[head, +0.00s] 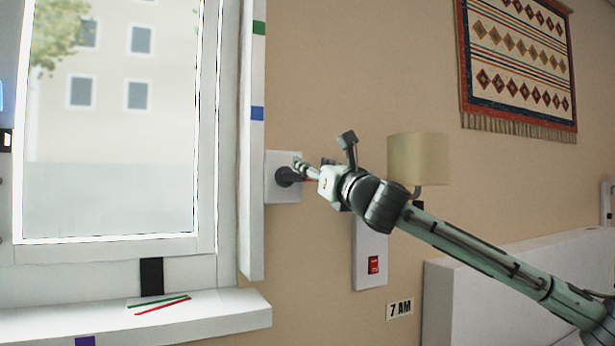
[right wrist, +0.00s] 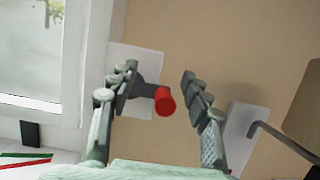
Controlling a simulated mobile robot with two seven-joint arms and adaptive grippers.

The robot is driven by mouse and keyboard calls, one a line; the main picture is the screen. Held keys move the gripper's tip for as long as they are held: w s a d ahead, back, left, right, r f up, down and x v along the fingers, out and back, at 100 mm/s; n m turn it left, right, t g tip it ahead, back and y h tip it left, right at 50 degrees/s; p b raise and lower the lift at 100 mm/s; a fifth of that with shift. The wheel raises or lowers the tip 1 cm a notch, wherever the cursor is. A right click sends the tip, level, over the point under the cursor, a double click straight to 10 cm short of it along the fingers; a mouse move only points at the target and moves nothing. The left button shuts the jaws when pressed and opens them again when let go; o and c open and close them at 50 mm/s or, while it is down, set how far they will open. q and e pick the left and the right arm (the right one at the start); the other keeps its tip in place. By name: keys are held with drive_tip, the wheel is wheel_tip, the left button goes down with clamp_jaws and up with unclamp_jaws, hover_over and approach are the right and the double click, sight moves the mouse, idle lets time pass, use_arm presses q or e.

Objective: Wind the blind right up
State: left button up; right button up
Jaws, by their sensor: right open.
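A white wall plate (head: 270,188) with a dark round crank hub (head: 284,177) is on the wall right of the window. In the right wrist view, the crank's red handle (right wrist: 165,101) sticks out from the plate (right wrist: 135,122). My right gripper (head: 308,169) is at the crank. The window (head: 110,140) shows a building outside. I cannot make out the blind. My left gripper is not in view.
A white upright strip (head: 252,190) with green and blue marks stands left of the crank. The sill (head: 225,308) juts out below the window.

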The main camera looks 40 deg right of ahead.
drive_tip(key=b+v, duration=0.3)
drive_tip(key=v, duration=0.3)
drive_tip(key=shift+s, duration=0.15)
drive_tip(key=shift+f, duration=0.1)
idle(0.4)
